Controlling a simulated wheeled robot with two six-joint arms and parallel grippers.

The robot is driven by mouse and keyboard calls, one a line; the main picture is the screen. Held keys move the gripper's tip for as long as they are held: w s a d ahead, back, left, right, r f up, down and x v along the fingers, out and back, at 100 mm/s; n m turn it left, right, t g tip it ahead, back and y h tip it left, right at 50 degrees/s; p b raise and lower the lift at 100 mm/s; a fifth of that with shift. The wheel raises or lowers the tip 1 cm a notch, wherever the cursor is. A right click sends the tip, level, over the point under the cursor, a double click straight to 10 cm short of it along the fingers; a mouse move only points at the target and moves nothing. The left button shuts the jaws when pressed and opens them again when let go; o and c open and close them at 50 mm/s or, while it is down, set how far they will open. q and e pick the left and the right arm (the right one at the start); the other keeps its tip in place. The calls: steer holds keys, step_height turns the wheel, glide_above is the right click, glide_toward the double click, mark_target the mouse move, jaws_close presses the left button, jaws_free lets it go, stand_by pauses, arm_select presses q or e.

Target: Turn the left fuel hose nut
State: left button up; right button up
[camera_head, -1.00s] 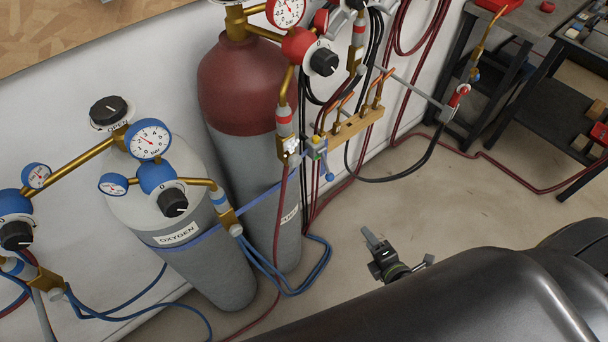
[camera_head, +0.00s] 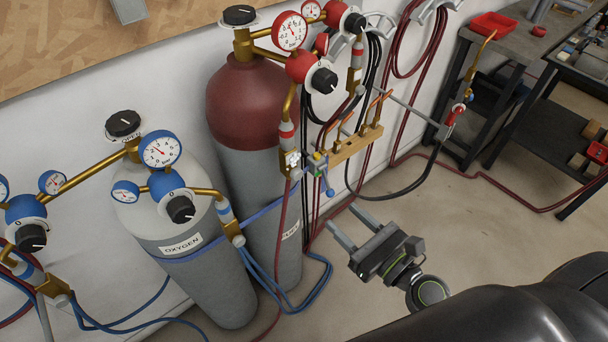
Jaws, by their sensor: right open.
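The left fuel hose outlet (camera_head: 287,131) hangs below the red regulator (camera_head: 300,66) in front of the red-topped fuel cylinder (camera_head: 250,103). A brass block (camera_head: 286,163) with a small pale fitting is at its lower end, and a dark red hose runs down from there. I cannot clearly tell the nut from this fitting. My right gripper (camera_head: 342,214) is open and empty, below and to the right of the brass block and apart from it. Its two grey fingers point up and left. My left gripper is not in view.
A small blue-handled valve (camera_head: 324,174) sits just right of the brass block, by a brass torch rack (camera_head: 345,150). The oxygen cylinder (camera_head: 195,255) and blue hoses (camera_head: 300,300) stand left of my right gripper. A dark workbench (camera_head: 545,130) is at right; the floor between is clear.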

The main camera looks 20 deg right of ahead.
mark_target(299, 175)
steer(key=p+x, duration=0.3)
steer(key=x, duration=1.1)
steer(key=shift+s+f+p, duration=0.1)
steer(key=shift+p, duration=0.3)
steer(key=c, duration=1)
